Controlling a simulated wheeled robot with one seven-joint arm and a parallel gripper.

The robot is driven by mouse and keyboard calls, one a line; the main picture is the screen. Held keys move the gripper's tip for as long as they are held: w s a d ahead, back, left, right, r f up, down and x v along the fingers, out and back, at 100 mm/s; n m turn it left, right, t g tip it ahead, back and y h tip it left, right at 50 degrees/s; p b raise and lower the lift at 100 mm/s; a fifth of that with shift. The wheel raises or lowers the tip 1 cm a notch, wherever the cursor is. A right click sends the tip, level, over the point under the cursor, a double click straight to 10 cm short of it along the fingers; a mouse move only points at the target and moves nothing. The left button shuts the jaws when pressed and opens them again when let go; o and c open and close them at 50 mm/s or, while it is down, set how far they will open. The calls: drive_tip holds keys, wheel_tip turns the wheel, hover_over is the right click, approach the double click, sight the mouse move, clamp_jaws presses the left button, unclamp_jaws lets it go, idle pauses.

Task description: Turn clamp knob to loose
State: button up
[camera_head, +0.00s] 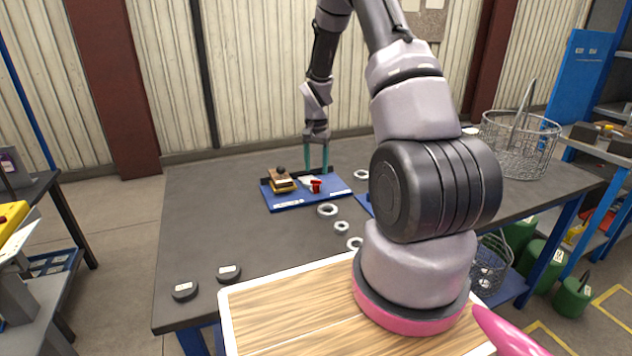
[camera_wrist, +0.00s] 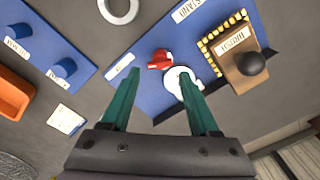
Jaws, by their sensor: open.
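A blue board (camera_head: 290,204) lies on the dark table and carries a small red knob (camera_head: 316,186). In the wrist view the red knob (camera_wrist: 160,60) sits beside a round white piece (camera_wrist: 180,80) on the blue board (camera_wrist: 222,98). My gripper (camera_head: 316,168) is open and points down above the board, close to the knob. In the wrist view the two green fingers of my gripper (camera_wrist: 160,76) are spread apart, with the knob showing between and just beyond their tips. The right finger partly covers the white piece. No contact with the knob is visible.
A brown block with a black ball knob (camera_wrist: 254,62), edged in yellow, stands on the board near the right finger. Metal rings (camera_head: 327,210) lie on the table (camera_head: 250,240). A second blue board (camera_wrist: 40,50) with blue pegs and an orange tray (camera_wrist: 14,98) are at left.

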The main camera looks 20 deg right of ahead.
sight(316, 185)
wheel_tip(316, 185, down, 6)
drive_tip(key=shift+r, duration=0.1)
clamp_jaws()
